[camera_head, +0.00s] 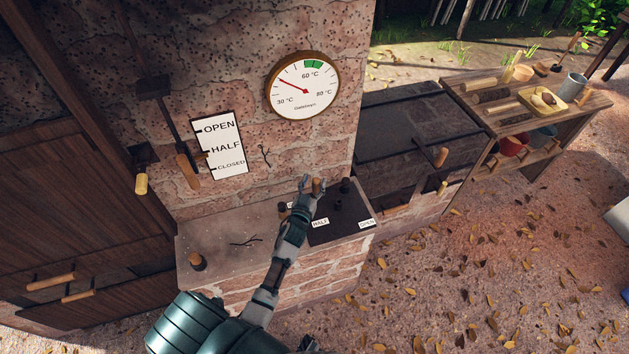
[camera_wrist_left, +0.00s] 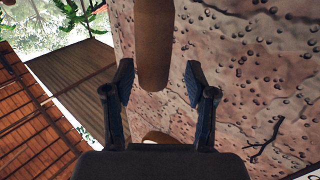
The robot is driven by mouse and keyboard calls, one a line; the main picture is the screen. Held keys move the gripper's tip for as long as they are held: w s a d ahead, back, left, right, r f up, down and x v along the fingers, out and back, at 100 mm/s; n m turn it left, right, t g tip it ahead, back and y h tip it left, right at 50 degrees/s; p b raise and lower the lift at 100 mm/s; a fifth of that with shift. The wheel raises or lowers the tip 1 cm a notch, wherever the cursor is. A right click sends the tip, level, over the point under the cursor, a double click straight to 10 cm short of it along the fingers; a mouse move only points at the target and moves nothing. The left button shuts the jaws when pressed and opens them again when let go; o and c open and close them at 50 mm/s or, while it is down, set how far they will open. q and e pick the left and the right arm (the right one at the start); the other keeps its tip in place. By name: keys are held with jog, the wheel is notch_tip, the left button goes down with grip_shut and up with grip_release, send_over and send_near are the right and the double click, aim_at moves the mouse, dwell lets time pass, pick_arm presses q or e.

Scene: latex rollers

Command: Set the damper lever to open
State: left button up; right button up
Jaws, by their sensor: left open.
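A dark plate (camera_head: 345,222) on the brick ledge carries a lever with an upright wooden handle (camera_head: 318,185); labels on the plate read HALF (camera_head: 320,223) and OPEN (camera_head: 367,223). Another label at its left end is mostly hidden by my arm. My left gripper (camera_head: 312,186) is open at this handle. In the left wrist view the wooden handle (camera_wrist_left: 153,40) stands between the open fingers (camera_wrist_left: 160,84), with gaps on both sides. On the wall, a hanging lever with a wooden grip (camera_head: 187,171) is beside a sign (camera_head: 221,145) reading OPEN, HALF, CLOSED. My right gripper is not in view.
A round thermometer (camera_head: 303,86) hangs on the brick wall above the ledge. A wooden-handled knob (camera_head: 196,261) stands at the ledge's left end. A dark stove (camera_head: 405,135) and a side table (camera_head: 490,100) with utensils are to the right. Leafy ground lies in front.

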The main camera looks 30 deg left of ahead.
pick_arm(q)
jog(key=shift+w+d, duration=0.2)
jog(key=shift+w, duration=0.35)
jog(key=shift+d+r, duration=0.1)
jog(key=shift+d, duration=0.15)
